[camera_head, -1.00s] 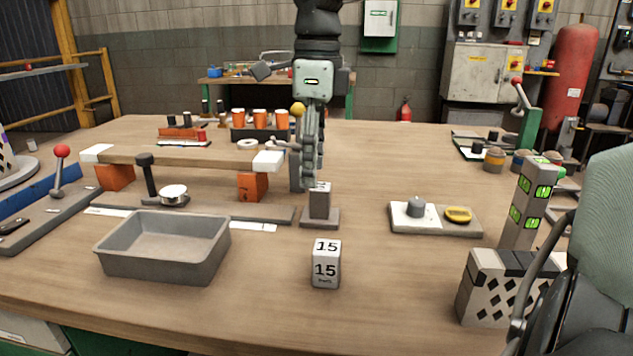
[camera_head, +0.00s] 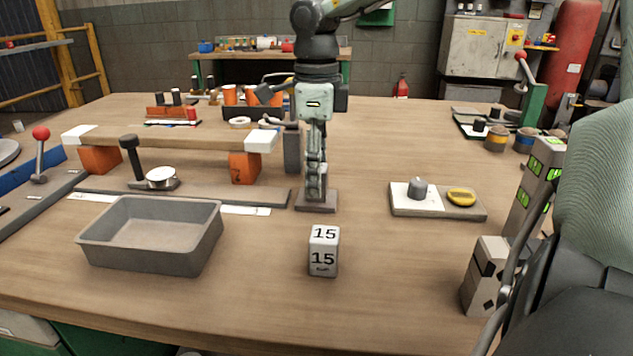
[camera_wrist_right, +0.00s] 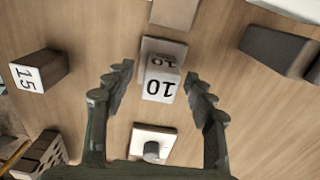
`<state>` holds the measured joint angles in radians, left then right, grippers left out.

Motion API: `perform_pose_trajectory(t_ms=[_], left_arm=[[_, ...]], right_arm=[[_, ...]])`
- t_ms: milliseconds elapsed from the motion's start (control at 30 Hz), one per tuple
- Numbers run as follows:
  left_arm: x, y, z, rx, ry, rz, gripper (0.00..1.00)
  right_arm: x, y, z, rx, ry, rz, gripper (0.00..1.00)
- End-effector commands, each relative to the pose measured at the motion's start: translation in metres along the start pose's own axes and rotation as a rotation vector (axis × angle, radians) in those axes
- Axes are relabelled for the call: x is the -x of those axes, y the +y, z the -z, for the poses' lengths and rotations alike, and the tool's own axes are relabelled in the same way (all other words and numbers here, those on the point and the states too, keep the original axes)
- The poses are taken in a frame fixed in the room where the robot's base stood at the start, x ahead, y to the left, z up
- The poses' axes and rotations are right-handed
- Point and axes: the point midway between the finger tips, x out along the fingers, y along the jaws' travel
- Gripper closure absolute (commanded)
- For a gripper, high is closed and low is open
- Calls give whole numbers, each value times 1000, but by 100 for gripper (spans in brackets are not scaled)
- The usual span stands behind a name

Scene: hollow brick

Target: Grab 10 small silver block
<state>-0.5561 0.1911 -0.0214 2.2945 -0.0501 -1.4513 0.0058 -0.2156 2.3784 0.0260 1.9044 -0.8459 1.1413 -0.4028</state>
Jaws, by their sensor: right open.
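The small silver block marked 10 (camera_wrist_right: 161,88) stands on a small flat base (camera_head: 316,206). In the right wrist view it lies between the two spread fingers of my right gripper (camera_wrist_right: 159,78), with a gap on each side. In the head view my right gripper (camera_head: 316,182) points down over the base, and its fingers hide the block. The right gripper is open and empty. A similar block marked 15 (camera_head: 323,251) stands nearer the front; it also shows at left in the wrist view (camera_wrist_right: 38,72). My left gripper is not in view.
A grey open tray (camera_head: 150,262) stands at left front, empty. A raised wooden beam (camera_head: 170,139) on orange supports is behind it. A plate with a knob and yellow piece (camera_head: 438,201) is at right. Bare table lies around the 15 block.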

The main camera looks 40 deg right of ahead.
Motion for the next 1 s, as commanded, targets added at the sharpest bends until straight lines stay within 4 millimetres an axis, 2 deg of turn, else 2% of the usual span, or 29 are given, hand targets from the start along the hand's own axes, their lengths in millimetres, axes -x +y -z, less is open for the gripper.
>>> perform_pose_trajectory(t_ms=[167, 200, 633, 1000], left_arm=[[0, 1, 1, 2, 2, -2, 51], [0, 1, 1, 3, 2, -3, 51], [1, 2, 2, 4, 4, -4, 51], [1, 2, 2, 4, 5, -4, 51]], right_arm=[[0, 0, 0, 0, 0, 0, 45], [0, 0, 0, 0, 0, 0, 47], [0, 0, 0, -1, 0, 0, 100], [3, 0, -1, -1, -2, 2, 100]])
